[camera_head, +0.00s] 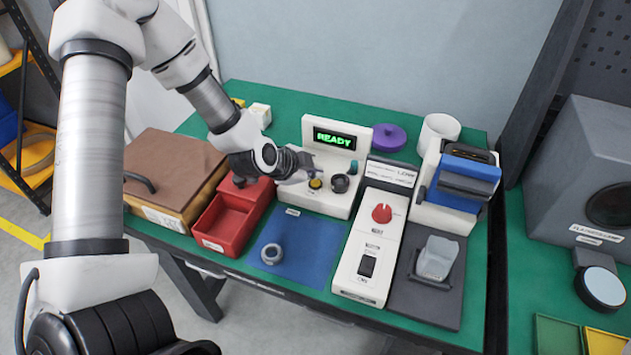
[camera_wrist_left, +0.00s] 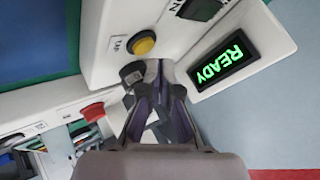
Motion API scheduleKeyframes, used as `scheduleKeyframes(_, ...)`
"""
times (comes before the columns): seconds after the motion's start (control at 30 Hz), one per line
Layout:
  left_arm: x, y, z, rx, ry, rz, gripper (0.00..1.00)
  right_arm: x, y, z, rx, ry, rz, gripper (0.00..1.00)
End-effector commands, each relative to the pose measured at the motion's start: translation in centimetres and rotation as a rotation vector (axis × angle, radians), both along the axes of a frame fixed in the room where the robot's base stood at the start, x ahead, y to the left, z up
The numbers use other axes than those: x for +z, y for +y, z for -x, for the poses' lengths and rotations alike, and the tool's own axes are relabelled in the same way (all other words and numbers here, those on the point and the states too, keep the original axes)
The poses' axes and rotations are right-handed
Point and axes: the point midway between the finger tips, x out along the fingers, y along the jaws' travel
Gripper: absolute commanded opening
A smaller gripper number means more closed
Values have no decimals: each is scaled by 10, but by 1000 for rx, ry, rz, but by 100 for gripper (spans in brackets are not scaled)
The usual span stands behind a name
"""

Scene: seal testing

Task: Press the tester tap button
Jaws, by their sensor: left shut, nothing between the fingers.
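The white tester (camera_head: 325,201) stands on the green bench, with a lit display (camera_head: 334,138) reading READY; the display also shows in the left wrist view (camera_wrist_left: 222,66). A round yellow button (camera_head: 315,183) sits on the tester's lower front part. In the left wrist view the yellow button (camera_wrist_left: 144,43) has a small label beside it that seems to read TAP. My left gripper (camera_head: 307,170) is shut and empty, its fingertips close to the yellow button. In the left wrist view the fingertips (camera_wrist_left: 158,66) appear beside the button; contact cannot be told. My right gripper is out of view.
A dark round knob (camera_head: 340,183) sits right of the button. Red bins (camera_head: 228,220) and a brown-lidded box (camera_head: 165,175) stand left. A blue mat (camera_head: 296,258) with a grey ring (camera_head: 271,253) lies in front. A white unit with a red knob (camera_head: 381,213) stands right.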

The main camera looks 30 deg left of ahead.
Motion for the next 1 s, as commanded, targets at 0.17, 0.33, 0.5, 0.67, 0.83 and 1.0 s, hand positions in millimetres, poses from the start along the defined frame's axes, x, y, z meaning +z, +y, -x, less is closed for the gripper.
scheduleKeyframes(0.17,-2,0,0,0,0,0,0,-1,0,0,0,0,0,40)
scheduleKeyframes(0.33,-8,0,0,-1,1,0,0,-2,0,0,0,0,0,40)
scheduleKeyframes(0.5,-8,0,0,0,0,0,0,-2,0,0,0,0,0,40)
scheduleKeyframes(0.67,-8,0,0,0,0,0,0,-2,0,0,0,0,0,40)
scheduleKeyframes(0.83,-10,0,0,0,0,0,0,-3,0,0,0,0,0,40)
scheduleKeyframes(1.0,-12,0,0,0,0,0,0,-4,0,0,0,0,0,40)
